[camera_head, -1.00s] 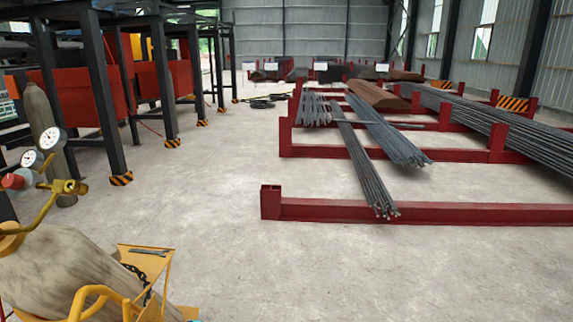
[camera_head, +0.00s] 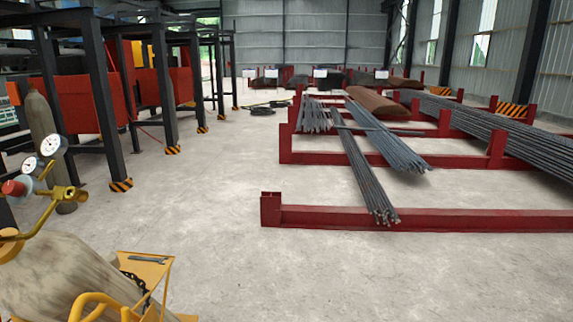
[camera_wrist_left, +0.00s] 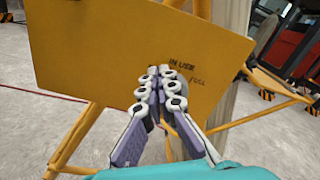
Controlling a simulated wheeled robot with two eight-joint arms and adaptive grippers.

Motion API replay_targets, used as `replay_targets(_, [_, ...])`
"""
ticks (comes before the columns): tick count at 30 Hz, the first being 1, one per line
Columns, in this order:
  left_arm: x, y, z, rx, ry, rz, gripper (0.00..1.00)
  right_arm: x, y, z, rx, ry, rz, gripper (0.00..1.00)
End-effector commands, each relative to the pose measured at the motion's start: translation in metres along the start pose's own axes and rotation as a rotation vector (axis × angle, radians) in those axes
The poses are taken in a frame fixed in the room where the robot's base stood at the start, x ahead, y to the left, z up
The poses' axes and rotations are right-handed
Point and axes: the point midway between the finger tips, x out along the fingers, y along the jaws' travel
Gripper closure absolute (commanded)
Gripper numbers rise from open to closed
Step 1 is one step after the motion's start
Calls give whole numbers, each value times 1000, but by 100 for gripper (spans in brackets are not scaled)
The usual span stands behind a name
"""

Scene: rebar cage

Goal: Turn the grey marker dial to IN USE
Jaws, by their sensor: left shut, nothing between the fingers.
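The yellow plate (camera_wrist_left: 120,50) fills the upper part of the left wrist view, with the printed words IN USE (camera_wrist_left: 181,65) and a second, less readable label (camera_wrist_left: 197,82) to their lower right. My left gripper (camera_wrist_left: 160,73) is shut, with its fingertips together in front of the plate, just left of and below the lettering. Neither gripper shows in the head view.
A gas cylinder (camera_head: 60,275) with gauges (camera_head: 54,144) and a yellow frame (camera_head: 145,268) stands at lower left in the head view. Red racks (camera_head: 420,216) hold rebar bundles (camera_head: 370,185) at right. Concrete floor (camera_head: 220,205) between is clear.

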Motion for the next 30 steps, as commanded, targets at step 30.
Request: replay_targets(30, [-61, 3, 7, 0, 1, -1, 100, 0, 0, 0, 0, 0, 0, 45])
